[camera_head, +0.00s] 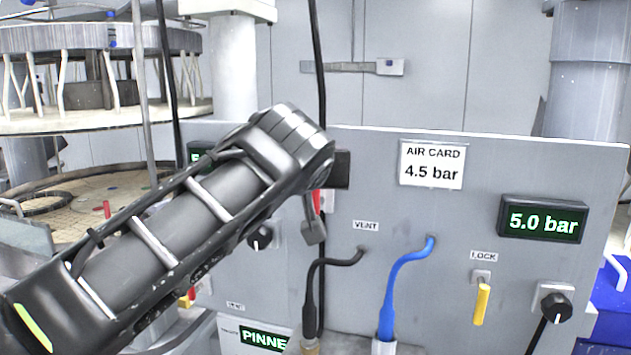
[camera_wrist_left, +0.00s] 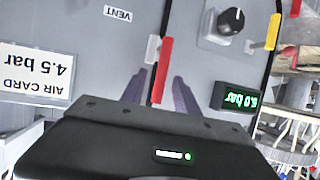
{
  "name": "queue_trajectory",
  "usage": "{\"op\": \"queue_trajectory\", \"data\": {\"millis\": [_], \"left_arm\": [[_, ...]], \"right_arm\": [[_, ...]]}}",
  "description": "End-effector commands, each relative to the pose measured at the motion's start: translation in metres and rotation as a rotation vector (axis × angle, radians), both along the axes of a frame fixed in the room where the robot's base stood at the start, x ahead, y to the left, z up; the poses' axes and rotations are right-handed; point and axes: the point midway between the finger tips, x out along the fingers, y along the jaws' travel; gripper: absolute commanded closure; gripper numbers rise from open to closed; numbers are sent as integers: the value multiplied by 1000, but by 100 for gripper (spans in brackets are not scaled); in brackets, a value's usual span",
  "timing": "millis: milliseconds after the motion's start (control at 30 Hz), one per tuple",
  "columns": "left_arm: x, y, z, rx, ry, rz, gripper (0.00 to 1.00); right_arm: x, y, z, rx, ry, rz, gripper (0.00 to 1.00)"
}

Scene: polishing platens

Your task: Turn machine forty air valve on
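The red valve lever (camera_wrist_left: 163,70) is on the grey panel (camera_head: 400,260), pointing along the panel from a pale mount. In the head view only a sliver of red (camera_head: 317,201) shows beside my gripper, and the arm hides the rest. My left gripper (camera_head: 314,228) is at the panel. In the left wrist view its two fingers (camera_wrist_left: 161,80) are apart, one on each side of the lever. I cannot tell whether they touch it. No machine number is readable. My right gripper is not in view.
The panel bears an air card reading 4.5 bar (camera_head: 432,165), a 5.0 bar display (camera_head: 542,219), a yellow lock lever (camera_head: 481,305) and black knobs (camera_head: 556,307). A black hose (camera_head: 311,300) and a blue hose (camera_head: 387,310) stand in front. Round platens (camera_head: 100,120) are at the left.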

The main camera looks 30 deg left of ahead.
Motion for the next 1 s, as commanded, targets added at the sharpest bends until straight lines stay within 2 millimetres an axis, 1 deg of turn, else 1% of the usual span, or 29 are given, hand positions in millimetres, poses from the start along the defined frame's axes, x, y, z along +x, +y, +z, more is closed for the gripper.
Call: {"op": "queue_trajectory", "data": {"millis": [33,200,300,400,1000], "left_arm": [[-7,-4,2,0,-3,-2,63],[-31,-16,13,1,-4,-2,63],[-41,-21,18,0,-2,-1,63],[-47,-23,21,0,-1,-1,63],[-47,-23,21,0,0,-1,63]], "right_arm": [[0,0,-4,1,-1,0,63],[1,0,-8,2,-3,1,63],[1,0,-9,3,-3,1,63],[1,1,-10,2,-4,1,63],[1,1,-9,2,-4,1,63]]}}
